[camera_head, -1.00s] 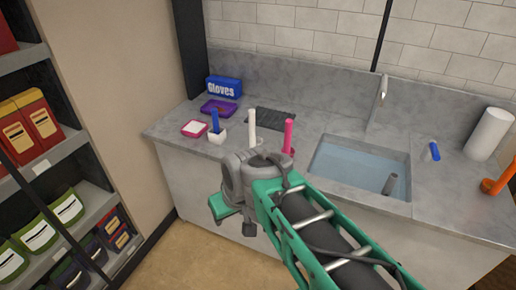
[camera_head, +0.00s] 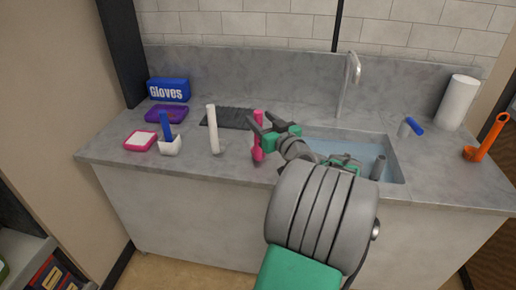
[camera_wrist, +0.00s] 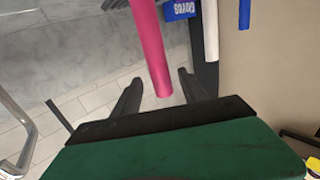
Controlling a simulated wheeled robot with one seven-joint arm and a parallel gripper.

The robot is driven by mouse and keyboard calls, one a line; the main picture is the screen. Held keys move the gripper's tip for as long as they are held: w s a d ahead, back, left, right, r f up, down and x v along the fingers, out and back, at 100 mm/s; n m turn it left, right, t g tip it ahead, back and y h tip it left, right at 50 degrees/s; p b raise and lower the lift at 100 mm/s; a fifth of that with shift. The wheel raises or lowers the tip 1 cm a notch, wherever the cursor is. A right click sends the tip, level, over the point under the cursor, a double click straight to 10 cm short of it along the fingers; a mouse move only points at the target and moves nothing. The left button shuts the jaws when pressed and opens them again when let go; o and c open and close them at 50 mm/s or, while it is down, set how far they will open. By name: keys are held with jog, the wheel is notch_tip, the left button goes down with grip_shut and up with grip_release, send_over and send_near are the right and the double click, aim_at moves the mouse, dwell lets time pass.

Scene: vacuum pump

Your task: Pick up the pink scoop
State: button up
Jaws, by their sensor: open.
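The pink scoop (camera_head: 258,151) stands on the grey counter left of the sink, its handle pointing up. My gripper (camera_head: 254,121) is at the top of that handle, with its fingers pointing left in the head view. In the wrist view the pink handle (camera_wrist: 150,42) runs down from the top edge, and its end lies between my two spread fingers (camera_wrist: 159,78). A gap shows on each side of the handle. The gripper is open and holds nothing. The scoop's lower part is out of the wrist view.
A white-handled scoop (camera_head: 213,130) and a blue-handled white scoop (camera_head: 168,144) stand to the left. A dark mat (camera_head: 226,118) lies behind. The sink (camera_head: 395,165) and faucet (camera_head: 352,75) are right. An orange scoop (camera_head: 487,138) stands far right.

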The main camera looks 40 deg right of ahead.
jog(key=x, duration=0.4)
jog(key=shift+w+a, duration=0.1)
jog(key=shift+w, duration=0.35)
grip_shut()
dwell(0.9)
